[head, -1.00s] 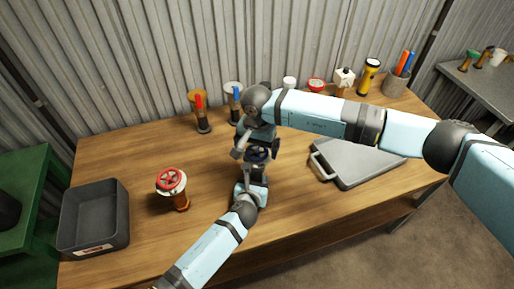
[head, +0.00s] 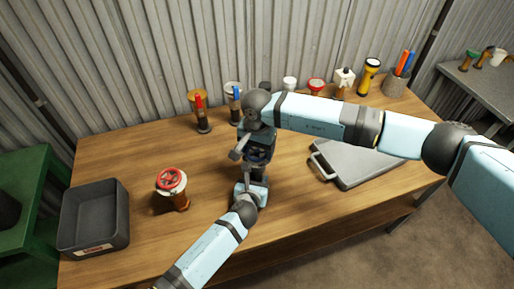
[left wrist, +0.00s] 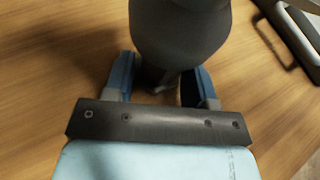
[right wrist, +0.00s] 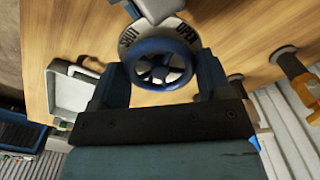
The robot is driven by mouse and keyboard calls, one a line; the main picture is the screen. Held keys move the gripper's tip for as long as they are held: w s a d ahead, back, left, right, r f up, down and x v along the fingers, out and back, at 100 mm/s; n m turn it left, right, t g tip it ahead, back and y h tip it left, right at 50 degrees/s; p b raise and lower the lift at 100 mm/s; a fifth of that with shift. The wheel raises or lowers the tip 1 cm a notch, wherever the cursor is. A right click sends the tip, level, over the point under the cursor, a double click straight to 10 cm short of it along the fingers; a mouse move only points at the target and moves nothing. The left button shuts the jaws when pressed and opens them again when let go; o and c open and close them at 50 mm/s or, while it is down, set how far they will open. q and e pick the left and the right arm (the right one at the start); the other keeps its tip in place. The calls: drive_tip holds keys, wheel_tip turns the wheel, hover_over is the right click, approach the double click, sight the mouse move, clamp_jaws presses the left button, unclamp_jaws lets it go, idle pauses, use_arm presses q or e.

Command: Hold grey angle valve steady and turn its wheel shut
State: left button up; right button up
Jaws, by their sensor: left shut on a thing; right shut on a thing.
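The grey angle valve is mostly hidden behind my grippers in the head view. Its grey body (left wrist: 178,35) shows large in the left wrist view, between the blue fingers of my left gripper (left wrist: 162,85), which is shut on it low down. In the head view my left gripper (head: 254,178) is below my right gripper (head: 258,153). The valve's blue handwheel (right wrist: 158,68) sits between the fingers of my right gripper, which is shut on its rim.
A red-wheeled valve (head: 172,181) stands at left beside a dark bin (head: 93,247). A grey case with a handle (head: 362,164) lies at right. Red-lever (head: 200,112) and blue-lever (head: 234,101) valves, a yellow torch (head: 368,77) and a pen pot (head: 395,84) line the back.

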sight(257, 151)
drive_tip(key=m, duration=1.1)
drive_tip(key=shift+m, duration=0.4)
idle(0.4)
drive_tip(key=o, duration=0.9)
drive_tip(key=shift+r, duration=0.1)
wheel_tip(257, 151, up, 12)
drive_tip(key=shift+f, duration=0.1)
